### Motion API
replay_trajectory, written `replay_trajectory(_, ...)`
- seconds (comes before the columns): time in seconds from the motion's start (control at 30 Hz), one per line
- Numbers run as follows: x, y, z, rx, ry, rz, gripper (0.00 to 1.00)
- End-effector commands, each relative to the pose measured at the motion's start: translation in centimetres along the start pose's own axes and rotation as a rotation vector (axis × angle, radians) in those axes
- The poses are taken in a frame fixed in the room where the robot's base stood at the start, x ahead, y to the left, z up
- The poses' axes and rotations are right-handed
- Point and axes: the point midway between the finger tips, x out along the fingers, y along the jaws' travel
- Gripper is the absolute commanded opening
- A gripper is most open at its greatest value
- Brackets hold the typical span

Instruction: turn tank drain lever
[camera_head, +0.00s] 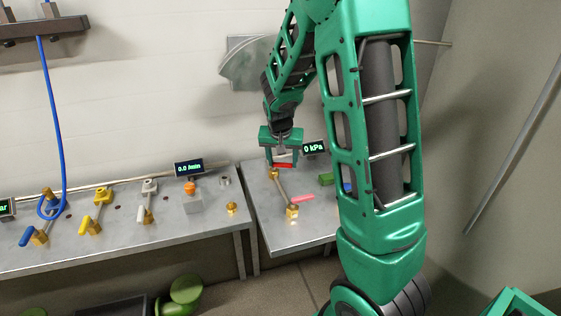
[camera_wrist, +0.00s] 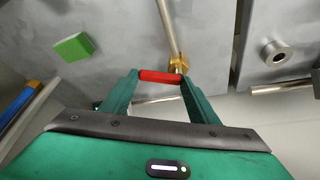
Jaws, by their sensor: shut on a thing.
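A red lever handle (camera_head: 283,165) lies at the back of the right-hand bench, by a brass fitting (camera_head: 274,173). My gripper (camera_head: 283,158) reaches down from above and is shut on the red handle. In the wrist view the red handle (camera_wrist: 160,76) spans between my two fingers (camera_wrist: 158,84). A brass fitting (camera_wrist: 179,64) with a metal pipe (camera_wrist: 168,28) sits just beyond its right end. No label shows which lever is the tank drain.
A display reading 0 kPa (camera_head: 313,147) stands right of my gripper. A green block (camera_head: 325,179) and a blue part (camera_head: 347,188) are partly beside my arm. The left bench (camera_head: 130,236) carries blue, yellow and white levers. A gap separates the benches.

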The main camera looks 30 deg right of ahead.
Motion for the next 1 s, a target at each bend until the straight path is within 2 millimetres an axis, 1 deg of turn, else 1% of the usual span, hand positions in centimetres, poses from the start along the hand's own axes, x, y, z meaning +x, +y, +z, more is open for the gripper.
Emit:
replay_trajectory(0.17,0.1,0.1,-0.5,-0.107,0.001,-0.047,0.32)
replay_trajectory(0.4,0.4,0.1,-1.2,-0.313,0.002,-0.132,0.32)
replay_trajectory(0.5,0.5,0.1,-1.3,-0.376,0.002,-0.158,0.32)
replay_trajectory(0.67,0.5,-0.1,-1.4,-0.423,0.004,-0.177,0.32)
replay_trajectory(0.93,0.5,-0.1,-1.4,-0.426,0.004,-0.179,0.32)
replay_trajectory(0.97,0.5,-0.1,-1.5,-0.426,0.004,-0.179,0.57)
replay_trajectory(1.0,0.5,-0.1,-1.4,-0.426,0.004,-0.179,0.67)
